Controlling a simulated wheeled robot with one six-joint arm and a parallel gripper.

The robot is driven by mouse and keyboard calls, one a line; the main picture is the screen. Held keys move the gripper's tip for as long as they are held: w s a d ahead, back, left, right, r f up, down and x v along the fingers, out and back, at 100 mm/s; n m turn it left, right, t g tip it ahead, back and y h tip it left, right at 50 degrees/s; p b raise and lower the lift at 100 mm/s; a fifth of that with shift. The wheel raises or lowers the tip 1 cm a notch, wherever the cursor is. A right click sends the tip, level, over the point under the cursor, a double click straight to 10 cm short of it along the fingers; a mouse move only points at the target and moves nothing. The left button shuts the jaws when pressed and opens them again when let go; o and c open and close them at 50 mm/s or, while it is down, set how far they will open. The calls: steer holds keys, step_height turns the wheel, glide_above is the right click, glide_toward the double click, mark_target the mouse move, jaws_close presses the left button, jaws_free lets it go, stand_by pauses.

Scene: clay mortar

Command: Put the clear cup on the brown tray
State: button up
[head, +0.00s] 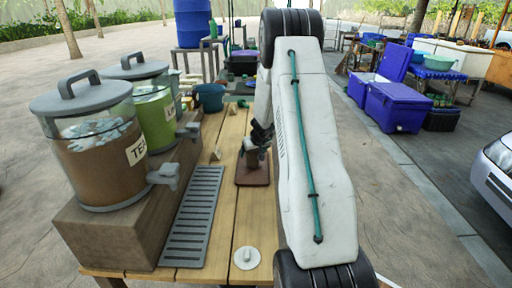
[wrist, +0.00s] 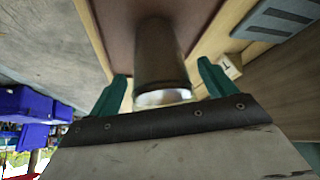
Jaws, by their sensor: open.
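The clear cup (wrist: 162,55) looks see-through and brownish, with a pale rim. It stands over the brown tray (wrist: 110,25), and its base appears to rest on it. In the head view the cup (head: 252,158) is at the far part of the brown tray (head: 252,179), partly covered by my gripper (head: 259,140). In the wrist view my gripper (wrist: 162,72) is open, with one green finger on each side of the cup and a visible gap at both sides.
A grey slatted drip grate (head: 194,215) lies left of the tray. Two lidded dispensers (head: 97,165) stand on a brown block at the left. A white round lid (head: 246,258) lies near the front. A small numbered block (wrist: 230,67) is close to one finger.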

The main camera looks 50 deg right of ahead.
steer(key=v, duration=1.2)
steer(key=s+a+r+n+y, duration=0.1)
steer(key=a+r, duration=0.4)
steer(key=a, duration=0.4)
steer(key=s+a+r+n+y, duration=0.15)
steer(key=a+r, duration=0.25)
steer(key=a, duration=0.5)
steer(key=s+a+r+n+y, duration=0.15)
steer(key=a+r, duration=0.35)
steer(key=a, duration=0.5)
steer(key=s+a+r+n+g, duration=0.1)
steer(key=s+a+r+g, duration=0.2)
steer(key=s+a, duration=0.85)
steer(key=s+a+g+h, duration=0.1)
steer(key=s+a, duration=0.1)
steer(key=s, duration=1.2)
steer(key=shift+f+g, duration=0.2)
steer(key=shift+g, duration=0.1)
